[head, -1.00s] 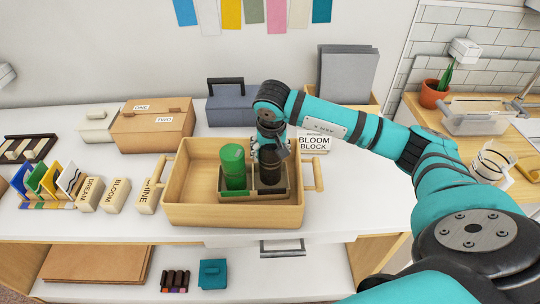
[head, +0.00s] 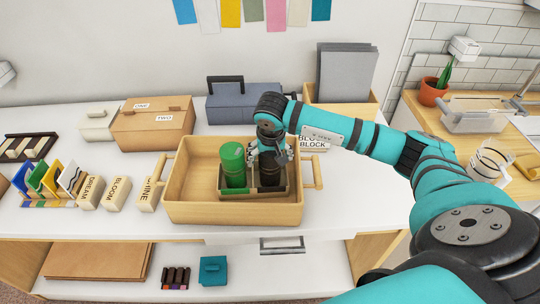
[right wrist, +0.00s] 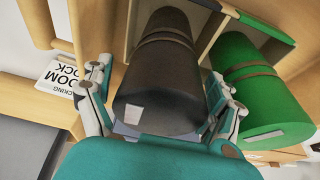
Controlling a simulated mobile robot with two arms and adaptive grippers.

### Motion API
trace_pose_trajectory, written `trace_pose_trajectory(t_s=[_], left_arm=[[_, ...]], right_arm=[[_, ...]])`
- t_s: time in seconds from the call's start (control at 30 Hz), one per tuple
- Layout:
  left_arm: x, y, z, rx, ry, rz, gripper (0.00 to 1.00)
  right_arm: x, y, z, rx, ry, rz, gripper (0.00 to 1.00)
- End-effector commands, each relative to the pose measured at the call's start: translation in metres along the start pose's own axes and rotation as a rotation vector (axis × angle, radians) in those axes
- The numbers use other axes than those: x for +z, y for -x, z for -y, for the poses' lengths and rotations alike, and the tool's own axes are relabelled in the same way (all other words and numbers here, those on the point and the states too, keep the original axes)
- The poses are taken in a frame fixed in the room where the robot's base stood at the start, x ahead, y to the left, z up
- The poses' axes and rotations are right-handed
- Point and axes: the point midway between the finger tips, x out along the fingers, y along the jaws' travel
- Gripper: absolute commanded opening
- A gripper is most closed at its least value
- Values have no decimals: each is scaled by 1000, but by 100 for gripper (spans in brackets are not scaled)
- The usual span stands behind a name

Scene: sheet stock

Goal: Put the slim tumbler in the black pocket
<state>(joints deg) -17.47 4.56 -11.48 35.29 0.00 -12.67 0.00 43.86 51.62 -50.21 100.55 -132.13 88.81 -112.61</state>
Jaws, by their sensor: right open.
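A dark tumbler (head: 270,172) with a band stands upright in the right compartment of a small two-part holder (head: 287,186). The black pocket (head: 271,190) is that right compartment, with a dark front. A green tumbler (head: 233,164) stands in the left compartment, which has a green front. My right gripper (head: 270,153) is open above the holder, with its fingers on both sides of the dark tumbler. In the right wrist view the dark tumbler (right wrist: 158,80) lies between the spread fingers, and the green tumbler (right wrist: 258,90) is beside it. My left gripper is not in view.
The holder sits in a wooden tray (head: 190,213) with side handles on the white counter. A cardboard box (head: 150,128), a blue-grey toolbox (head: 240,106) and a bin of grey sheets (head: 345,80) stand behind. Lettered blocks (head: 118,192) lie left. The tray's left part is empty.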

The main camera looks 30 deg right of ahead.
Motion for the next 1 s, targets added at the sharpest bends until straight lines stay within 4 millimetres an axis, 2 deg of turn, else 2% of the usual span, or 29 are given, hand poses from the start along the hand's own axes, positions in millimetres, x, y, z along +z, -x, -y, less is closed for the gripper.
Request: trace_pose_trajectory(t_s=[0.17, 0.5, 0.7, 0.8, 1.0], left_arm=[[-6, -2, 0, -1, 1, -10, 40], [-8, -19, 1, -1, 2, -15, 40], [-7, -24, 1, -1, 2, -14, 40], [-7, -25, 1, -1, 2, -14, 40], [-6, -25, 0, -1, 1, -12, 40]], right_arm=[[-2, 11, 0, -2, 0, -4, 89], [-2, 81, 1, -4, 0, -6, 89], [-1, 111, 0, -2, -1, -2, 89], [-1, 119, 0, -1, 0, -2, 89], [-1, 122, 0, 0, 0, 0, 89]])
